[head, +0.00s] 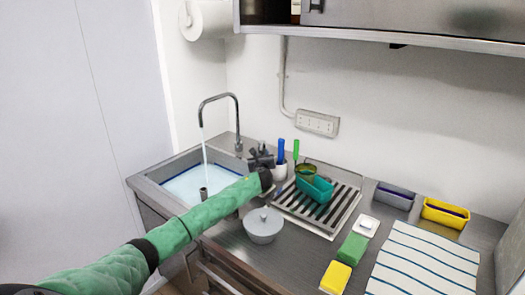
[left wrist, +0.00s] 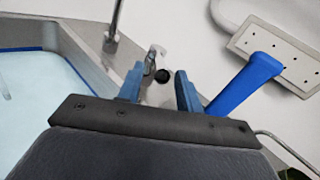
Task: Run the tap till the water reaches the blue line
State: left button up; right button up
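The sink basin (head: 147,184) at the left holds pale water (head: 188,186). The tap (head: 219,97) runs, with a thin stream (head: 205,150) falling into the basin. A blue line (head: 180,168) runs along the basin wall; in the left wrist view the blue line (left wrist: 20,48) shows just above the water (left wrist: 35,85). My left gripper (left wrist: 160,82) is open, its blue fingers apart at the tap's lever (left wrist: 151,60). Whether they touch the lever I cannot tell. In the head view my left arm covers the basin's near right part. My right gripper is not in view.
A grey lidded pot (head: 263,226) stands right of my left arm. A drying rack (head: 320,212) holds a teal tub (head: 315,190). A blue-handled tool (left wrist: 245,84) stands close right of the gripper. Sponges and a striped cloth (head: 425,262) lie at the right.

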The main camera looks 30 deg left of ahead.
aim_at(261, 148)
pick_arm(q)
jog(key=shift+p+x, duration=0.4)
jog(key=shift+x, duration=1.6)
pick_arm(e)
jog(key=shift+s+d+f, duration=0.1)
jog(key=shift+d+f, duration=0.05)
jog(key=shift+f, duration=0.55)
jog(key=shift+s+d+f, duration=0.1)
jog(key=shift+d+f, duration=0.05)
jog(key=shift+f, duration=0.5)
pick_arm(q)
grip_shut()
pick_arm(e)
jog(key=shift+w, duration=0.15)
